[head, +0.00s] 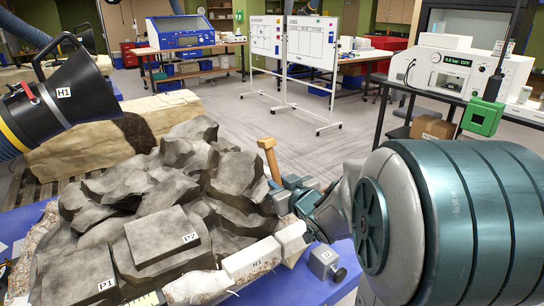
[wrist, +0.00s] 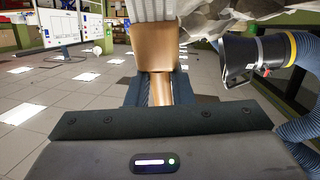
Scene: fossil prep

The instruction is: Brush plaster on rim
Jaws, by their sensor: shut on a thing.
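My gripper (head: 290,196) is shut on a brush (wrist: 155,47) with a tan wooden body. In the wrist view the brush stands between the fingers, with pale ridged bristles (wrist: 152,10) at the top edge, close to grey rock. Whether they touch it cannot be told. In the head view a tan part of the brush (head: 269,157) sticks up beside the right side of the grey fossil rock (head: 165,185). The pale plaster rim (head: 252,262), with a label reading R1, runs along the rock's front right edge, below my gripper. The bristles are hidden in the head view.
A black suction hood (head: 68,92) labelled H1 hangs at the left; it also shows in the wrist view (wrist: 238,57). A small grey block (head: 326,263) sits on the blue table (head: 300,288), right of the rim. Whiteboards and benches stand far back.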

